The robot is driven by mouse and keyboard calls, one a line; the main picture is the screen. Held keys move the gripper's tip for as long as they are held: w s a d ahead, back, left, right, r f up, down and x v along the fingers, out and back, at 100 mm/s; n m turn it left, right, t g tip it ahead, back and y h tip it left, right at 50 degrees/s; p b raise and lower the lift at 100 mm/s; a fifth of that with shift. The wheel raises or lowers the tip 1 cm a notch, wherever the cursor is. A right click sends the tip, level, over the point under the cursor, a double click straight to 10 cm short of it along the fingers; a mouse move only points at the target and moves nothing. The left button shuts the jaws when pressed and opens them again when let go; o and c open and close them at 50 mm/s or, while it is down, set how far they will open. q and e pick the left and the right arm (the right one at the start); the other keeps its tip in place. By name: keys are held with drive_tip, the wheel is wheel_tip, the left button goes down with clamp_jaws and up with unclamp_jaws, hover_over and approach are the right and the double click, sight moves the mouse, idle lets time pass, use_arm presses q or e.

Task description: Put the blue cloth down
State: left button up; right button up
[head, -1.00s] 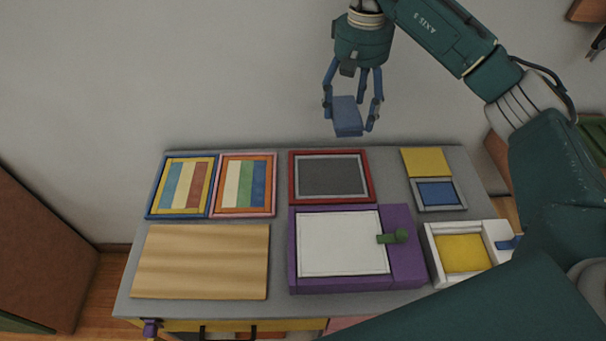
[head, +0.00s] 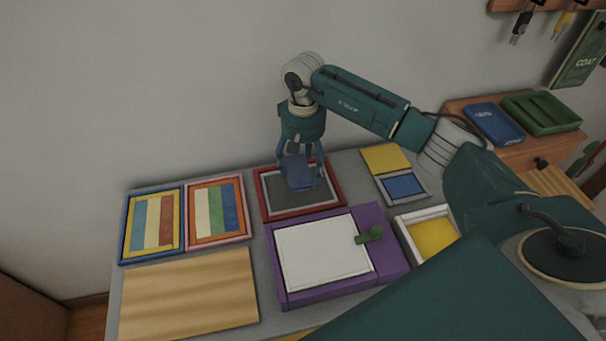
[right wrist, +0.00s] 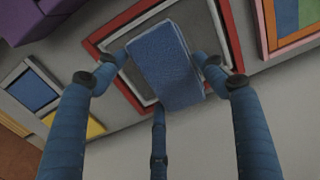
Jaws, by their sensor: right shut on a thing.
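The blue cloth (head: 298,171) is a folded, block-like blue piece. My right gripper (head: 302,177) is shut on it, over the dark grey panel of the red-framed tray (head: 266,213) at the back of the table. In the right wrist view the cloth (right wrist: 166,65) sits between the blue fingers (right wrist: 160,80), with the red and white frame behind it. I cannot tell whether the cloth touches the panel. My left gripper is not in view.
Two striped framed boards (head: 152,224) lie left of the tray. A wooden board (head: 190,292), a purple box with a white panel (head: 325,252) and a white tray with a yellow inside (head: 432,236) lie in front.

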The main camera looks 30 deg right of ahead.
sight(303, 177)
drive_tip(key=shift+f, duration=0.55)
wheel_tip(303, 177, down, 3)
drive_tip(key=shift+f+p, duration=0.2)
drive_tip(key=shift+p, duration=0.15)
drive_tip(key=shift+f, duration=0.25)
drive_tip(key=o, duration=1.1)
drive_tip(key=shift+c, duration=0.2)
drive_tip(key=shift+r, duration=0.1)
